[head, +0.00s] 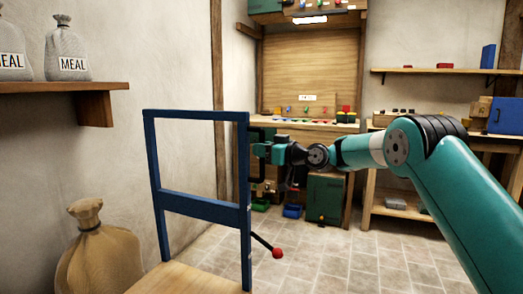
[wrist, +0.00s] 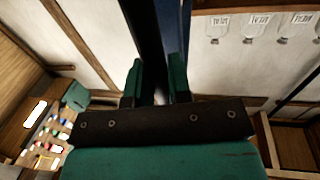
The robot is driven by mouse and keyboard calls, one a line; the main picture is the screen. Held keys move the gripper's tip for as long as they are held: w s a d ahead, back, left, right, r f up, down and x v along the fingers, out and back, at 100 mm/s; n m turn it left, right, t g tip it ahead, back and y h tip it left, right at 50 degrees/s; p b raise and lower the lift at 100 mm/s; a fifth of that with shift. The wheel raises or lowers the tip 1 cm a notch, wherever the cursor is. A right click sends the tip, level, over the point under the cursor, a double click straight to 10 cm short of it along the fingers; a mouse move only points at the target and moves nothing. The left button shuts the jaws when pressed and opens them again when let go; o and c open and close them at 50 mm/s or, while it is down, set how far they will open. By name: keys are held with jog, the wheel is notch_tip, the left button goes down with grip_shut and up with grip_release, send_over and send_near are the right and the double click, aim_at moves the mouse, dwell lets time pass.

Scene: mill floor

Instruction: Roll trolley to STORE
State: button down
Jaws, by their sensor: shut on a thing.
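The trolley (head: 199,209) stands at the left centre of the head view, with an upright blue frame and a wooden deck (head: 185,279) cut off by the bottom edge. A lever with a red knob (head: 277,253) sticks out low on its right side. My gripper (head: 257,152) is at the upper part of the frame's right post. In the wrist view my gripper (wrist: 156,82) is shut on a dark upright bar (wrist: 146,35), the trolley's handle, beside the blue post (wrist: 175,25). No STORE marking is visible.
A tan sack (head: 98,255) stands left of the trolley, below a wall shelf (head: 70,87) with MEAL sacks (head: 67,52). A workbench (head: 300,124) and a green cabinet (head: 325,198) stand at the back. Tiled floor (head: 335,262) is open right of the trolley.

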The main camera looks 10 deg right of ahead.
jog(key=c, duration=1.1)
grip_release()
jog(key=shift+w+d, duration=0.2)
jog(key=shift+w, duration=0.05)
jog(key=b+v, duration=0.1)
jog(key=v, duration=1.6)
jog(key=shift+s+d+r, duration=0.1)
jog(key=shift+s+r, duration=0.05)
jog(key=shift+s, duration=0.1)
